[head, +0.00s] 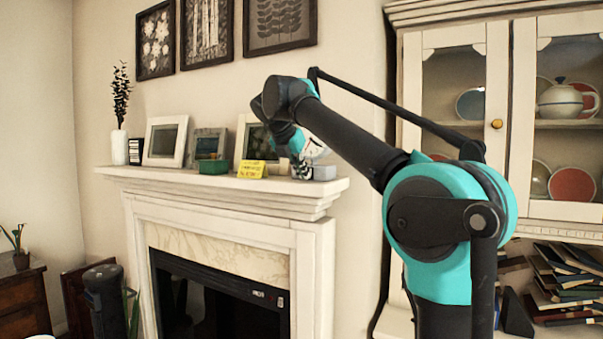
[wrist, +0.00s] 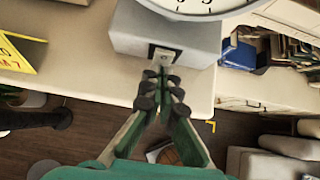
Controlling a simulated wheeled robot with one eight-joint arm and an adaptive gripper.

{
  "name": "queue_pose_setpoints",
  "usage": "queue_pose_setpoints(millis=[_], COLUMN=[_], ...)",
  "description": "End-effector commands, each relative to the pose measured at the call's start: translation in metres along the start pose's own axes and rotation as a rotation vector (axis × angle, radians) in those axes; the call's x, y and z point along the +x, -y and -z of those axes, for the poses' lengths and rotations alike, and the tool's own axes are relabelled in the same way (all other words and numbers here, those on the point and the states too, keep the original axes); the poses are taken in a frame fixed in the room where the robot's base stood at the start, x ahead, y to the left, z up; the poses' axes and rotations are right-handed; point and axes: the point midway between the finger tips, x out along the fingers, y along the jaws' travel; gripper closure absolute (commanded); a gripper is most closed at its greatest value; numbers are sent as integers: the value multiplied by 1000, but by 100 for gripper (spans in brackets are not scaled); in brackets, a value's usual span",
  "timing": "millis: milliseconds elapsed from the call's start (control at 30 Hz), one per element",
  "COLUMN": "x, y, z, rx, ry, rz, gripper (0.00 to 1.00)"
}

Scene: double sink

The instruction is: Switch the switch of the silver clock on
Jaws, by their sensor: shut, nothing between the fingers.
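The silver clock (head: 322,172) stands at the right end of the mantel in the head view, partly hidden by my arm. In the wrist view its round white face (wrist: 195,4) is cut off by the top edge, above a grey block base (wrist: 140,30). A small switch (wrist: 163,57) with a dark surround sits on the front of the base. My gripper (wrist: 161,78) is shut and empty, its fingertips right at the lower edge of the switch. I cannot tell whether they touch it. In the head view my gripper (head: 301,170) is in front of the clock.
The mantel (head: 215,183) also holds a yellow card (head: 252,169), a green box (head: 214,167), picture frames (head: 165,141) and a white vase (head: 119,147). A glass-door cabinet (head: 498,60) stands at the right. The mantel's front edge lies just below the clock.

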Motion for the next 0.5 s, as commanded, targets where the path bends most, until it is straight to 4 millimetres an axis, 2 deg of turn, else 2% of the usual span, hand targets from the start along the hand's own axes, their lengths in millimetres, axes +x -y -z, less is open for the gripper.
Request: queue_pose_setpoints(millis=[200, 500], x=[7, 5], y=[0, 0], z=[-2, -3], rx=[1, 0], ry=[0, 1], rz=[0, 0], gripper=[100, 100])
